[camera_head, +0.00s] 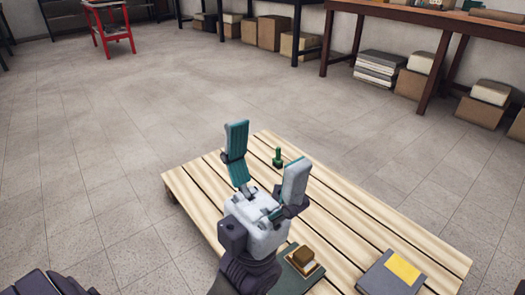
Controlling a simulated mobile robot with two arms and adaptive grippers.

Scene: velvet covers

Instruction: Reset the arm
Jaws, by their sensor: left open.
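My left gripper (266,146) is above the low slatted wooden table, with its two fingers spread wide and pointing away from me. No object shows between the fingers. My left arm reaches in from the bottom edge of the picture. My right gripper does not show.
On the slatted table (375,232) stand a small green knobbed object (277,158), a dark green flat piece with a brown block (303,255) on it, and a grey book-like piece with a yellow patch (402,268). Open floor lies beyond; a red stool (110,30) and workbenches stand behind.

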